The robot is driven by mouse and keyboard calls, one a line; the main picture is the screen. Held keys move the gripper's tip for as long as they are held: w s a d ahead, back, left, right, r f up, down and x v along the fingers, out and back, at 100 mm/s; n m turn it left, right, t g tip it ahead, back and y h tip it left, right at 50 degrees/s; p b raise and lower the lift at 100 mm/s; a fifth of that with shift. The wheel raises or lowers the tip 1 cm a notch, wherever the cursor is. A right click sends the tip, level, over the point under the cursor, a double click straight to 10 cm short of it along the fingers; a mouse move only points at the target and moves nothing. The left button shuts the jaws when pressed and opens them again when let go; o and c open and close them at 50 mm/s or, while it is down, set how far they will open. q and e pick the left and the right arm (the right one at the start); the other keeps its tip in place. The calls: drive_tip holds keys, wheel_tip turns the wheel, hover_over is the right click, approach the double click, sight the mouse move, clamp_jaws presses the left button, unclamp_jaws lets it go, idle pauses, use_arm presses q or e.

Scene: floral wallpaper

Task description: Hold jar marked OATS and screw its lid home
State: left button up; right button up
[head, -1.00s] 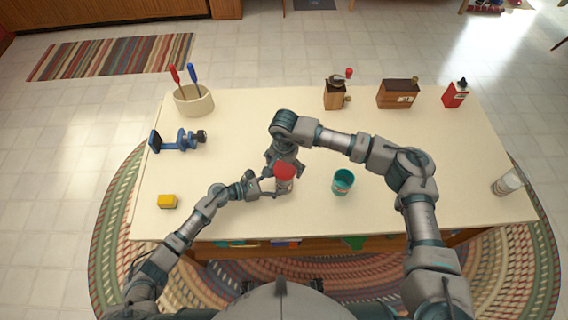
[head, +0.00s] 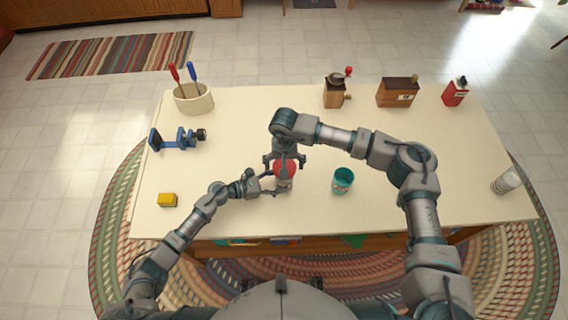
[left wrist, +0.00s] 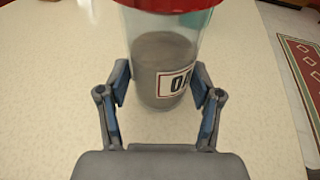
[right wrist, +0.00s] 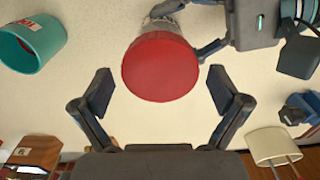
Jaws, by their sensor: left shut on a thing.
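A clear jar (left wrist: 165,65) with grey-brown contents and a label partly reading "O" stands upright on the table. Its red lid (right wrist: 160,67) sits on top; it also shows in the head view (head: 285,169). I cannot tell how tight the lid is. My left gripper (left wrist: 160,85) is shut on the jar's body from the left, one finger on each side. My right gripper (right wrist: 162,90) is open above the lid, which lies just ahead of its fingertips, between them and untouched. It also shows in the head view (head: 285,161).
A teal cup (head: 343,181) stands close to the right of the jar. A yellow block (head: 167,200), a blue clamp-like tool (head: 180,141) and a crock (head: 193,102) are at left. A grinder (head: 334,96), wooden box (head: 397,94) and red can (head: 455,95) stand at the back.

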drive_tip(key=c, duration=0.8)
drive_tip(key=m, duration=1.2)
drive_tip(key=shift+m, duration=0.4)
drive_tip(key=o, duration=0.9)
drive_tip(key=shift+c, duration=0.2)
drive_tip(key=n, duration=0.6)
drive_tip(key=shift+n, duration=0.3)
drive_tip(key=n, duration=0.6)
